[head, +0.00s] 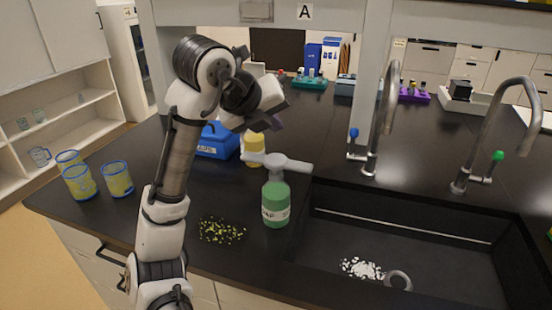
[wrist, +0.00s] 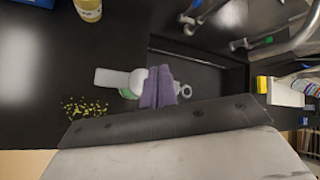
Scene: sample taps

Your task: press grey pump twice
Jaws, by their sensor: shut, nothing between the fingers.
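The grey pump (head: 277,162) sits on top of a green soap bottle (head: 275,204) with a white label, upright on the black counter left of the sink. My gripper (head: 277,123) is shut and empty, with its purple fingertips above the pump, apart from it in the head view. In the wrist view the shut fingers (wrist: 158,88) cover the right part of the grey pump (wrist: 110,77). A little of the green bottle (wrist: 128,93) shows below the pump, and the rest is hidden.
A yellow-bodied bottle (head: 255,150) and a blue box (head: 214,140) stand behind the soap bottle. Several blue-rimmed beakers (head: 79,183) are at left. Yellow-green bits (head: 221,230) lie on the counter. The sink (head: 420,225) holds white pieces (head: 361,268), with two taps behind.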

